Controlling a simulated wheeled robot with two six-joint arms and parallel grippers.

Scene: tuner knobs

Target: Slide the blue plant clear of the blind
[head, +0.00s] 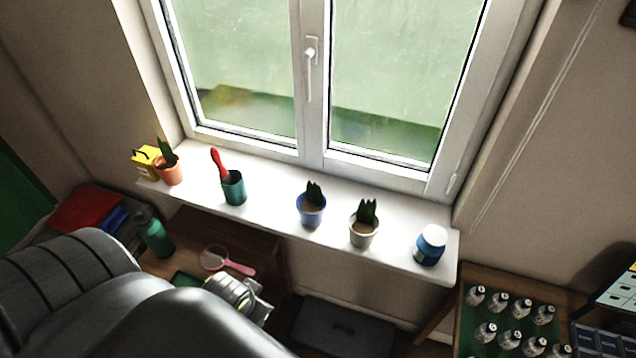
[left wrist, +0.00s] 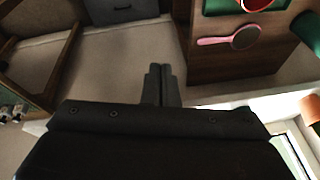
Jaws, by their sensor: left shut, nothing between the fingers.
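The blue plant, a dark green spiky plant in a blue pot (head: 312,212), stands upright near the middle of the white windowsill (head: 275,208). No blind shows in either view; the window panes behind the plant are uncovered. My left gripper (left wrist: 160,82) is shut and empty in the left wrist view, with the floor and a wooden table's edge beyond it. In the head view my left arm covers the lower left, and the fingers cannot be made out. The blue plant is well apart from my arm. My right gripper is not in view.
On the sill, an orange-potted plant (head: 170,171) and green cup (head: 234,188) stand left; a white-potted plant (head: 363,229) and blue-white jar (head: 430,245) stand right. A green bottle (head: 153,233) and pink-handled item (head: 228,262) are on the low table. Several bottles stand lower right.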

